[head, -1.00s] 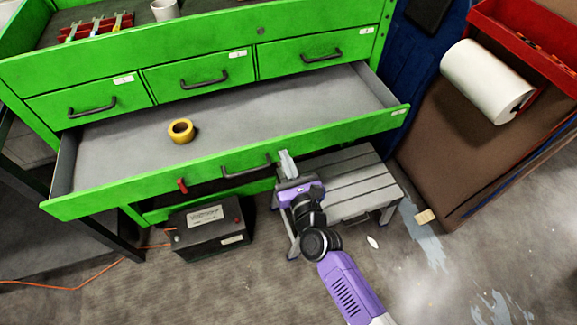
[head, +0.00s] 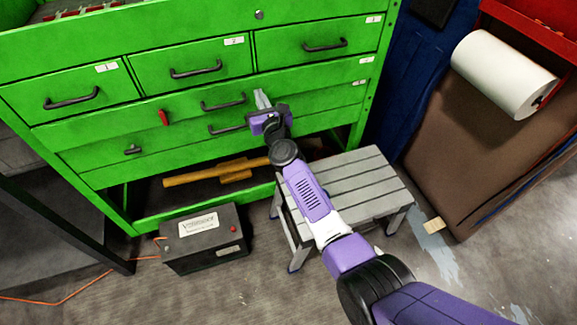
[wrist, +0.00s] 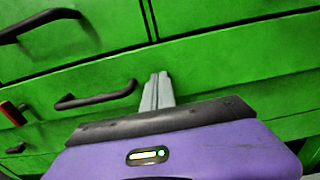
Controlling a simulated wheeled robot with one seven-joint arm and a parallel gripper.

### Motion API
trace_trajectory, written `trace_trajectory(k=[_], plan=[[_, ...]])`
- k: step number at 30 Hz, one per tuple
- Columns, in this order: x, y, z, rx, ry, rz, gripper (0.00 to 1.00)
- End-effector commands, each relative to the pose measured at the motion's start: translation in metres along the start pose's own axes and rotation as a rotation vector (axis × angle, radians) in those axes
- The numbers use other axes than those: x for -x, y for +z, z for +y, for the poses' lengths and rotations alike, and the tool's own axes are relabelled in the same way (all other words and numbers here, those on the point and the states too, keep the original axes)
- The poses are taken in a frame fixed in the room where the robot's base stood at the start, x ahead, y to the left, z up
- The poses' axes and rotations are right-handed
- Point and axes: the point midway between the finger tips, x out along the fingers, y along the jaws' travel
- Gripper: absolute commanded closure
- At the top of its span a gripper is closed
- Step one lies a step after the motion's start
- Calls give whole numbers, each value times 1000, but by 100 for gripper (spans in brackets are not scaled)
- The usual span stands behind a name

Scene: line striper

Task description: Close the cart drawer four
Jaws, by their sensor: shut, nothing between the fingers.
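Cart drawer four (head: 312,76) is the wide green drawer under the row of three small drawers. Its front now sits in line with the rest of the cart face, with no opening visible. Its dark handle (head: 222,103) is left of my gripper (head: 262,98); the handle also shows in the wrist view (wrist: 95,96). My gripper is shut and empty, with its pale fingers (wrist: 157,92) together at the drawer front, right of the handle. I cannot tell if the fingertips touch it. The drawer's inside is hidden.
Another wide drawer with a handle (head: 226,129) is below. A red tag (head: 164,118) hangs on the front. A black battery (head: 205,240) and grey step stool (head: 355,190) stand on the floor in front.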

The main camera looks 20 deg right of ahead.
Motion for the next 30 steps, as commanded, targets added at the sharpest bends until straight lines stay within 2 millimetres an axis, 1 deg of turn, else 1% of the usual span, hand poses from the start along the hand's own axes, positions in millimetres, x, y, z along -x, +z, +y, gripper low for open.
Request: trace_trajectory(k=[1,3,12,23,30], plan=[[-4,-3,0,0,0,1,100],[-7,-2,0,0,0,1,100],[-14,1,0,1,0,0,100],[-14,1,-1,1,1,1,100],[-8,0,-5,1,-1,2,100]])
